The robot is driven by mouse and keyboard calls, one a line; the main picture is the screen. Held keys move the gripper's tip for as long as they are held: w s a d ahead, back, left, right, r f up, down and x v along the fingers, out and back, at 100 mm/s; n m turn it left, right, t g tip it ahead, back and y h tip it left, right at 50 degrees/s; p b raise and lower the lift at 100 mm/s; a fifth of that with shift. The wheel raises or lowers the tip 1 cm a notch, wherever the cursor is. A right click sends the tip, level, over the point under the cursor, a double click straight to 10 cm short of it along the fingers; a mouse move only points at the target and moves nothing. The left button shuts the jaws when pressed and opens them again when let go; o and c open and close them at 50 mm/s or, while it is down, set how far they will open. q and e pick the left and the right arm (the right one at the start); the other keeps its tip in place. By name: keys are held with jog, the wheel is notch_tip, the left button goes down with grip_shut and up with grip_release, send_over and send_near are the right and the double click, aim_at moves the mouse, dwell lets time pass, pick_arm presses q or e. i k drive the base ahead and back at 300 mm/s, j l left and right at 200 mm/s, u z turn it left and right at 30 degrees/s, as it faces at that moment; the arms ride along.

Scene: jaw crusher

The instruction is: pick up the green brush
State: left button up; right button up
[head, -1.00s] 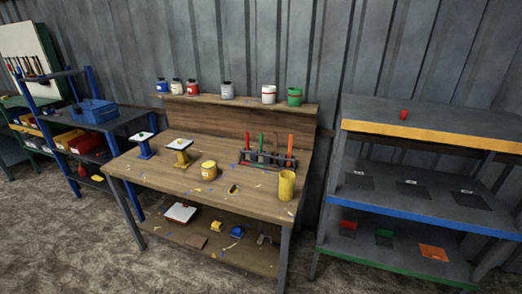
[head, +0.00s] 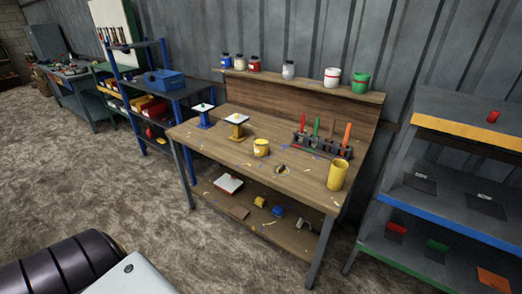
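The green brush (head: 316,127) stands upright in a dark rack (head: 322,146) on the wooden workbench (head: 225,145). Only its upper part shows; its lower end is hidden by the rack. A red one (head: 303,122) stands to its left, and a dark reddish one (head: 331,128) and an orange one (head: 347,133) to its right. Neither of my grippers shows in the head view. A black and white part at the lower left looks like my own arm.
A yellow cup (head: 337,176) stands in front of the rack's right end. A yellow can (head: 261,148) and two small stands (head: 237,127) are further left. Jars line the bench's back shelf (head: 300,86). A grey shelf unit (head: 450,206) is at right. Open floor lies in front.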

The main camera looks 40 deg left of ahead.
aim_at(313, 144)
jog(key=i+j, duration=0.7)
jog(key=i+u, duration=0.05)
